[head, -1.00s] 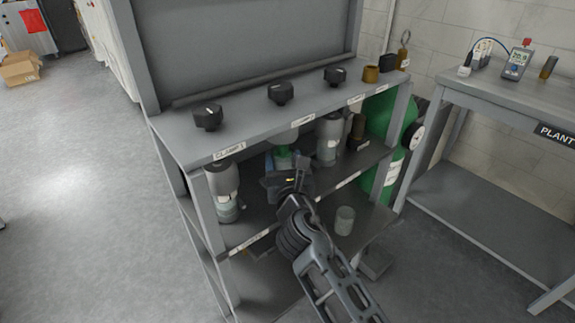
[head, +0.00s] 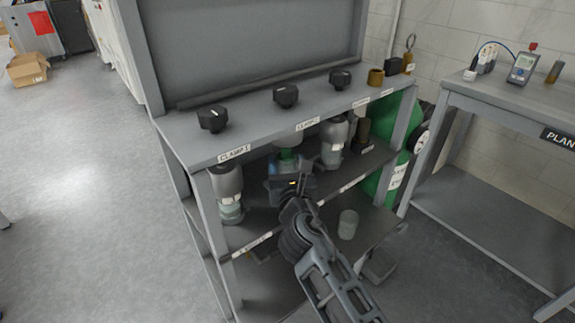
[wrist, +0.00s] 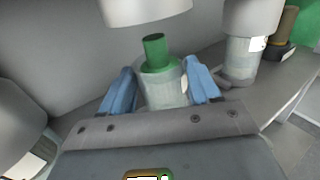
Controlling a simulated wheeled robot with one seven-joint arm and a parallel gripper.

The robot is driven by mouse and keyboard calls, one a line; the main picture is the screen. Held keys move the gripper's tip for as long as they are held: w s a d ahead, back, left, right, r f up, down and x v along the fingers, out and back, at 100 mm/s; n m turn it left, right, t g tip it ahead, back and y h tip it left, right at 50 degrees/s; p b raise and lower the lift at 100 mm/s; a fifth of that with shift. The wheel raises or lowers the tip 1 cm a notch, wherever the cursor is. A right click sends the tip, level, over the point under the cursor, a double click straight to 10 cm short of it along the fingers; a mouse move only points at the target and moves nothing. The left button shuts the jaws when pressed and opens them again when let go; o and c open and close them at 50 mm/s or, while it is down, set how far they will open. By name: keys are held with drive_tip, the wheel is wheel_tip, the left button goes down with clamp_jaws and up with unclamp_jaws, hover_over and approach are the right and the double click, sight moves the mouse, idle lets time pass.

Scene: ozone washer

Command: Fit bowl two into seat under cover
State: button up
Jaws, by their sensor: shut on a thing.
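My gripper (wrist: 160,90) reaches into the middle shelf bay of the bench, between two filter units. In the wrist view its blue fingers are shut on a translucent bowl (wrist: 166,90) with a green filter core (wrist: 154,52) standing up out of it. A pale cylindrical cover (wrist: 146,8) is above the green core, with a gap between them. In the head view the gripper (head: 287,168) hides most of the bowl; the green part (head: 286,141) shows behind it.
A left unit (head: 228,190) and a right unit (head: 334,142) hang on either side. Black knobs (head: 286,96) sit on the bench top. A loose clear cup (head: 348,223) stands on the lower shelf. A green cylinder (head: 383,180) stands at the right.

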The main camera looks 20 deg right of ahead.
drive_tip(key=o, duration=1.4)
drive_tip(key=shift+v, duration=3.9)
drive_tip(key=s+f+m+g+y, duration=0.1)
drive_tip(key=s+f+m, duration=0.3)
drive_tip(key=s, duration=0.5)
drive_tip(key=s+d+f+m+g+y, duration=0.1)
drive_tip(key=s+f+m+y, duration=0.1)
drive_tip(key=s+m, duration=0.55)
drive_tip(key=s+f+m+y, duration=0.1)
drive_tip(key=s+f+m, duration=0.25)
drive_tip(key=s, duration=0.65)
drive_tip(key=s+d+r+m, duration=0.1)
drive_tip(key=s+r+m, duration=0.5)
drive_tip(key=s+m, duration=0.3)
drive_tip(key=s+d+r+m, duration=0.2)
drive_tip(key=s+r+m, duration=0.4)
drive_tip(key=s+m, duration=0.3)
drive_tip(key=shift+s+m+g, duration=0.3)
drive_tip(key=shift+s+g, duration=0.1)
drive_tip(key=shift+s, duration=0.2)
